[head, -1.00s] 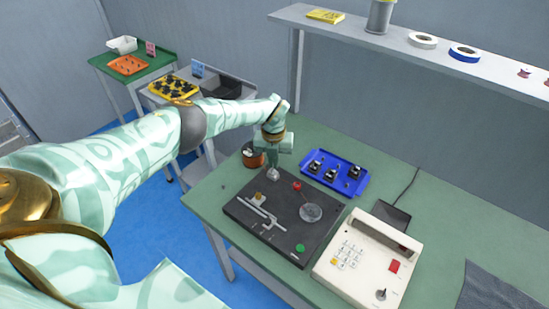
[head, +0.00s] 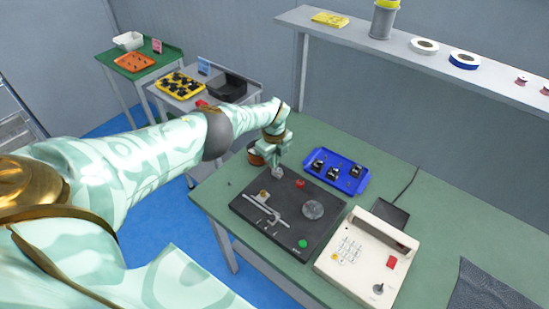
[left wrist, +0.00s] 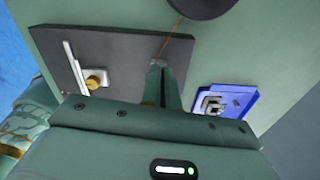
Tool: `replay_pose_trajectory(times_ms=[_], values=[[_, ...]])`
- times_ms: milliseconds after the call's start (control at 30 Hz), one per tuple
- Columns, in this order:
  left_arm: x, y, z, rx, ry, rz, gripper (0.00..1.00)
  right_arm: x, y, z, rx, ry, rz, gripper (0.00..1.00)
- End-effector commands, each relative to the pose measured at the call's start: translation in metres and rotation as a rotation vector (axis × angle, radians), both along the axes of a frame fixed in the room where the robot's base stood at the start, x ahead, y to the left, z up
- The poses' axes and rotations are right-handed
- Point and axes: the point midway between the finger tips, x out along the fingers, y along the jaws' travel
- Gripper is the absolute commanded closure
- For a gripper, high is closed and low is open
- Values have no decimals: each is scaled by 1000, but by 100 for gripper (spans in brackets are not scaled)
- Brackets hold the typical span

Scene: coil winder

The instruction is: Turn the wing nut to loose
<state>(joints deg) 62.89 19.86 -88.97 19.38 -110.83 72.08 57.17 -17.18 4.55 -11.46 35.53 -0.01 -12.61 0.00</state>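The coil winder is a black board (head: 262,222) on the green bench, with a white bar, a brass knob (head: 264,194), a red knob (head: 300,183), a clear disc (head: 313,210) and a green button. My left gripper (head: 277,172) points down at the board's far edge. In the left wrist view its fingers (left wrist: 165,75) are close together over the board (left wrist: 110,52), near a thin copper wire. The brass knob (left wrist: 96,82) stands left of them. I cannot make out a wing nut; the fingers may hide it. My right gripper is not in view.
A copper spool (head: 255,156) stands beside my left gripper. A blue tray (head: 338,185) with small black parts lies behind the board. A cream keypad box (head: 345,275) stands right of it. A shelf (head: 400,45) overhangs the bench.

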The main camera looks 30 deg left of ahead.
Motion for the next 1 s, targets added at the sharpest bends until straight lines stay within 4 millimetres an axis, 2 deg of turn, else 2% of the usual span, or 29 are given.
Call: replay_pose_trajectory(times_ms=[400, 867, 933, 967, 1000], values=[[-5, -4, -3, -6, 9, 141, 100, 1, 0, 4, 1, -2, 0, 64], [-5, -5, -4, -9, 10, 152, 100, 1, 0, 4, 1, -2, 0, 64], [-5, -5, -4, -9, 9, 151, 81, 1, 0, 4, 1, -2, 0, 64], [-4, -5, -3, -9, 8, 151, 76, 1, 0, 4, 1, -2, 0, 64], [-4, -5, -3, -9, 7, 151, 76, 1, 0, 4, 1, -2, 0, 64]])
